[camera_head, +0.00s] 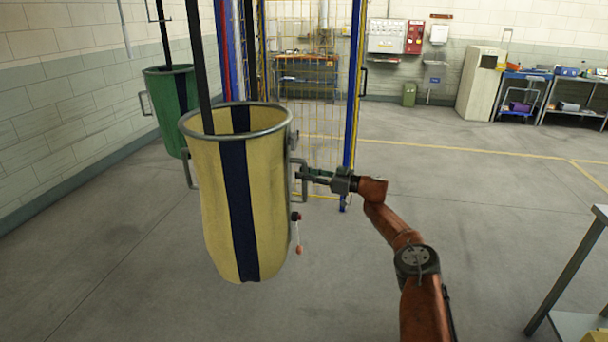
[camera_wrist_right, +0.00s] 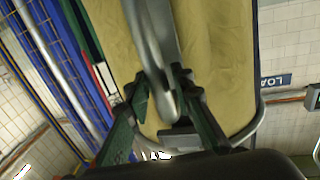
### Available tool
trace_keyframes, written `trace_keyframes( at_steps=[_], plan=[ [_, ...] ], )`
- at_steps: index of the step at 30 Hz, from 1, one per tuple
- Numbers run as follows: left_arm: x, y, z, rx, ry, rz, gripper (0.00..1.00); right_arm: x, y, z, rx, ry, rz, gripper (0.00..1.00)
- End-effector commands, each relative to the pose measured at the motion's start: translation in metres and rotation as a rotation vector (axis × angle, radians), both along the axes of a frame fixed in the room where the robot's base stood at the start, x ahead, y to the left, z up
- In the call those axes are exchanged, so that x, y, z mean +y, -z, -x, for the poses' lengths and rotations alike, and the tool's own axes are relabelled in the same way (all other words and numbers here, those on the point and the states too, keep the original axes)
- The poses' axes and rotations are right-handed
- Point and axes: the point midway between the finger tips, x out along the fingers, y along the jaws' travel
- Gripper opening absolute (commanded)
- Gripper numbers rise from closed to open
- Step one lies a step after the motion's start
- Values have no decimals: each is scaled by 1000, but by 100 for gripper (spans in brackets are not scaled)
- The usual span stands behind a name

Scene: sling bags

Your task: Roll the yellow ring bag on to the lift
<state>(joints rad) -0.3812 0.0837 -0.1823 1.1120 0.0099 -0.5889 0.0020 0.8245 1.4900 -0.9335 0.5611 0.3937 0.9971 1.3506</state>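The yellow ring bag (camera_head: 222,205) has a dark blue stripe and a grey metal ring at its open top. It hangs upright from a dark pole, its bottom above the floor. My right gripper (camera_head: 305,174) is at the metal handle (camera_head: 291,160) on the bag's right side. In the right wrist view, the fingers (camera_wrist_right: 163,92) lie on both sides of the handle bar (camera_wrist_right: 150,35) and look closed on it, with the yellow cloth (camera_wrist_right: 215,70) behind. My left gripper is not in view. I cannot clearly identify the lift; a yellow mesh frame with blue posts (camera_head: 355,85) stands behind the bag.
A green bag (camera_head: 168,90) hangs behind on the left, near the wall. A metal table (camera_head: 575,270) stands at the right edge. The floor (camera_head: 480,200) between is clear.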

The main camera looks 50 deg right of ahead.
Motion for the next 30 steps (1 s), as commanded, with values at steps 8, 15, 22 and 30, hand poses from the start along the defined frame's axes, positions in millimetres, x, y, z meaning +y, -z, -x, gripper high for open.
trace_keyframes(
  at_steps=[8, 15, 22, 30],
  plan=[
    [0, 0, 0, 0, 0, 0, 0, 0, -1, 0, 0, 0, 1, 33],
    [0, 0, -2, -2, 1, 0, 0, 0, 0, 3, 0, 0, 1, 33],
    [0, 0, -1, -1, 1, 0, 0, -5, 0, 22, 4, 0, 2, 33],
    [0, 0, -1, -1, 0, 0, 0, -12, 1, 51, 4, 1, 3, 33]
  ],
)
